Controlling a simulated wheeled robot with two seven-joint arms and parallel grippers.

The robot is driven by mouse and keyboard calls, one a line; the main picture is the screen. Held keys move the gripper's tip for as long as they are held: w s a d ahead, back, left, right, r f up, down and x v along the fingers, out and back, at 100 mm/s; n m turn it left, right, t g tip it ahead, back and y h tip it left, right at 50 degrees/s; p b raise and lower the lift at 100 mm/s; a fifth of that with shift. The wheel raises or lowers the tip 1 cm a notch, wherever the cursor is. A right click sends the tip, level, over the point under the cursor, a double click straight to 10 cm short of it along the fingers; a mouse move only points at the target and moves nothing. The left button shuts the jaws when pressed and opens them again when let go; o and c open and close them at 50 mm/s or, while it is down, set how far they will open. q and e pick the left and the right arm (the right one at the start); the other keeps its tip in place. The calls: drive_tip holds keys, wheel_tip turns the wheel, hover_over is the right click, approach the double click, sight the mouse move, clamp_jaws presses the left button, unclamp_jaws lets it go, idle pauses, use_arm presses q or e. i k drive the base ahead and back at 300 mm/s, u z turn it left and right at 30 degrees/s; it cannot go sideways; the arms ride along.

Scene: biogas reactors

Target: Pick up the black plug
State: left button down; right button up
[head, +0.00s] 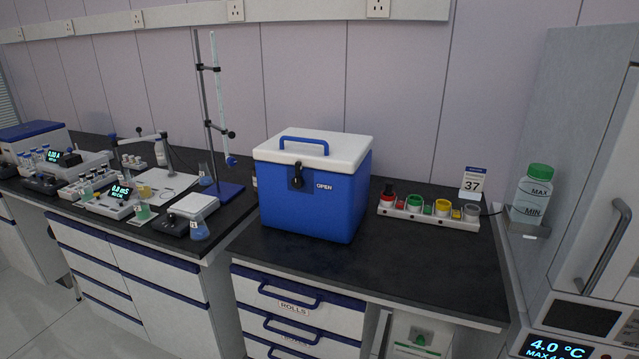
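No black plug can be made out with certainty. A small black piece (388,188) sits on top of the red container at the left end of a white rack (429,217) on the right part of the black counter. It is too small to tell whether it is a plug. The rack also holds green, yellow and grey round pieces. Neither of my grippers is in view.
A blue cool box (312,205) with a white lid stands on the black counter (385,268), left of the rack. The front of the counter is clear. A card reading 37 (473,183) stands behind the rack, and a green-capped bottle (533,194) is at right.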

sight(389, 185)
drive_tip(key=u, duration=0.2)
drive_tip(key=i, duration=1.05)
drive_tip(key=z, duration=0.4)
